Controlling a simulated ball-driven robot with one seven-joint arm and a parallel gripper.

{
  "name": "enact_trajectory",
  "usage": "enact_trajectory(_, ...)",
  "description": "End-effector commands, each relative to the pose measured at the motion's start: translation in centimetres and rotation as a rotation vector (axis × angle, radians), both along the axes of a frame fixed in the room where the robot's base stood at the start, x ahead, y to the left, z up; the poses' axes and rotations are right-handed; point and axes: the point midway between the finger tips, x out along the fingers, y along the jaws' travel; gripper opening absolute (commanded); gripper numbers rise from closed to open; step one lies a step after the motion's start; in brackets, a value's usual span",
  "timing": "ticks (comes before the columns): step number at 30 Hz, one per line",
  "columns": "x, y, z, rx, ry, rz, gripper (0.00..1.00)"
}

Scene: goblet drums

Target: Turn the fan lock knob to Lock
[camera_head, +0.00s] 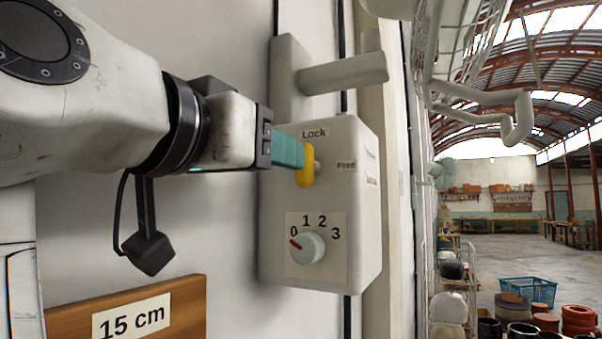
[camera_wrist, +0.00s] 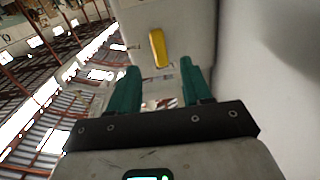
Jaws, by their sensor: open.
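The fan lock knob (camera_head: 306,174) is a yellow bar on the face of a pale grey control box (camera_head: 345,240). The label "Lock" is above it and "Free" to its right. The bar looks near upright in the head view. My gripper (camera_head: 300,153) reaches in from the left, its teal fingertips at the knob in the picture. In the wrist view my gripper (camera_wrist: 160,67) is open, with the yellow knob (camera_wrist: 158,46) lined up between the fingers, at or just past their tips. I cannot tell whether they touch it.
A numbered dial (camera_head: 308,247) with a red mark near 0 sits below the knob. A grey bar (camera_head: 345,73) juts out above the box. A wooden board labelled "15 cm" (camera_head: 130,318) is at lower left. A wire rack (camera_head: 465,50) hangs at upper right.

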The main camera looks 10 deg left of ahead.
Motion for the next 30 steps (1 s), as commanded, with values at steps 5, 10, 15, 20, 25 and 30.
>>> enact_trajectory(5,-2.3,0.8,-0.1,0.002,-0.001,0.002,0.49)
enact_trajectory(10,-3.0,1.1,0.0,0.001,0.001,-0.001,0.49)
enact_trajectory(15,-3.1,1.1,0.0,0.001,0.001,-0.001,0.49)
enact_trajectory(20,-3.0,1.1,0.0,0.001,0.001,-0.001,0.49)
enact_trajectory(25,-3.0,1.1,0.0,0.001,0.001,0.0,0.49)
enact_trajectory(30,-3.0,1.1,0.0,0.001,0.001,0.0,0.49)
